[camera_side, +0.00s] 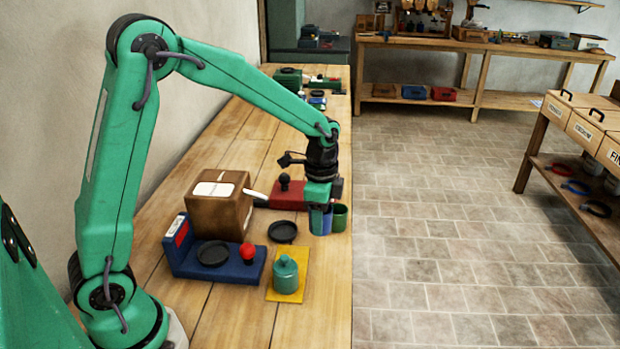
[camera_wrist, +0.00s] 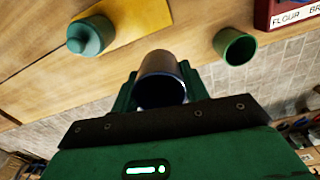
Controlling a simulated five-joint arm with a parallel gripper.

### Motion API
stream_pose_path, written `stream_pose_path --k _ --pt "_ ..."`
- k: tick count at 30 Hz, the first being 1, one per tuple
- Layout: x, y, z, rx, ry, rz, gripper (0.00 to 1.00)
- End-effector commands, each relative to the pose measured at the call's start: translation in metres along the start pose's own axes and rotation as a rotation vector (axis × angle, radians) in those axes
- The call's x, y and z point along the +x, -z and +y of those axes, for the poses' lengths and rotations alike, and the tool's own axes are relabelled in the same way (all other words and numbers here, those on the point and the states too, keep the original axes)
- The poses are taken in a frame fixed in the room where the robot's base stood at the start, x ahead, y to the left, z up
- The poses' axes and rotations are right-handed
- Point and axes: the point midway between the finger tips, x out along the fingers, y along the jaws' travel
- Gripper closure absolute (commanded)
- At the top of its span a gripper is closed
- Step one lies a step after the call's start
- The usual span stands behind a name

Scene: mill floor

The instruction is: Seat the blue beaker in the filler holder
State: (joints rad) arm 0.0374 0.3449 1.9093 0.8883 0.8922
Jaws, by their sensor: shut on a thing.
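My gripper (camera_side: 319,203) is shut on the blue beaker (camera_side: 319,223) near the bench's right edge. The beaker is upright; I cannot tell whether its base touches the wood. In the wrist view the beaker (camera_wrist: 162,68) sits between the jaws, its dark mouth towards the camera. A blue station (camera_side: 188,262) has a black round dish (camera_side: 212,252), a red ball knob (camera_side: 248,251) and an unreadable label. A red station (camera_side: 284,200) with a black knob stands behind; part of its lettering shows in the wrist view (camera_wrist: 264,18). I cannot tell which is the filler holder.
A green cup (camera_side: 340,217) stands just right of the blue beaker, and in the wrist view (camera_wrist: 235,46). A loose black dish (camera_side: 282,232) lies left of it. A teal jar (camera_side: 286,275) stands on a yellow mat (camera_side: 302,257). A brown box (camera_side: 217,212) stands behind the blue station.

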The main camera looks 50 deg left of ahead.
Motion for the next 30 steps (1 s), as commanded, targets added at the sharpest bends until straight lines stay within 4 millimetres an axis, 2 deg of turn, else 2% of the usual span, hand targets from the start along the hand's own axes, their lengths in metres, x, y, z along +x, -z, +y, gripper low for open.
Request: stream_pose_path --k 1,6,12,15,20,30 --pt "0.003 -0.013 -0.010 -0.032 0.000 0.000 0.81" --pt "0.010 -0.052 -0.037 -0.117 0.000 0.000 0.81" --pt "0.017 -0.090 -0.057 -0.195 0.000 0.001 0.81" --pt "0.019 -0.102 -0.062 -0.219 0.001 0.001 0.81" --pt "0.021 -0.112 -0.066 -0.237 0.001 0.001 0.81" --pt "0.023 -0.112 -0.066 -0.237 0.000 0.000 0.81"
